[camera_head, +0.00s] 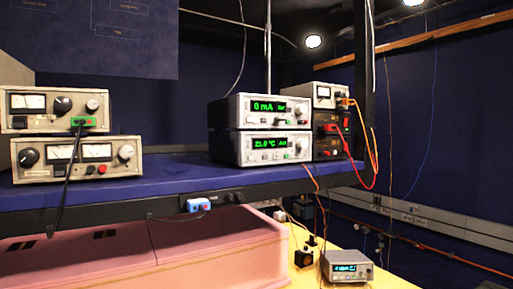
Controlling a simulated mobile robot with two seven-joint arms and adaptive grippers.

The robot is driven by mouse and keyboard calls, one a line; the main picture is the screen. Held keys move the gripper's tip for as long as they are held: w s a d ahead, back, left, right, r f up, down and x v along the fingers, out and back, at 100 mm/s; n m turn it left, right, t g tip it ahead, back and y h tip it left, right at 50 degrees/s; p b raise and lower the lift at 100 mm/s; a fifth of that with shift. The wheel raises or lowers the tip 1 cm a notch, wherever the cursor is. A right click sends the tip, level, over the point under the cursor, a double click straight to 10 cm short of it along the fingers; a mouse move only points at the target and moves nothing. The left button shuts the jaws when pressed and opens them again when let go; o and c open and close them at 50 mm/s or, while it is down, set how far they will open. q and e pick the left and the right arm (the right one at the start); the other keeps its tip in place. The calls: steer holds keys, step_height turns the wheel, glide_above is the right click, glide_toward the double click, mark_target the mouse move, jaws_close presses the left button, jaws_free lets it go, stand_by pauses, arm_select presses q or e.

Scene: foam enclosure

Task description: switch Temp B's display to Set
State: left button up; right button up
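Two stacked silver controllers stand on the blue shelf in the head view. The lower controller (264,147) has a green display (270,143) that reads about 21.0 °C, with a small word at its right that looks like "Act". The upper controller (261,111) has a green display (268,107) that reads 0 mA, with a small word at its right. Each has a small knob and buttons on its front. The labels are too small to read, so I cannot tell which unit is Temp B. Neither of my grippers is in view.
Beige metered supplies (76,158) stand at the left of the blue shelf (175,177). Darker stacked units (328,123) with red and orange cables stand right of the controllers. Below are a pink foam enclosure (210,245) and a small silver instrument (347,267) with a lit display.

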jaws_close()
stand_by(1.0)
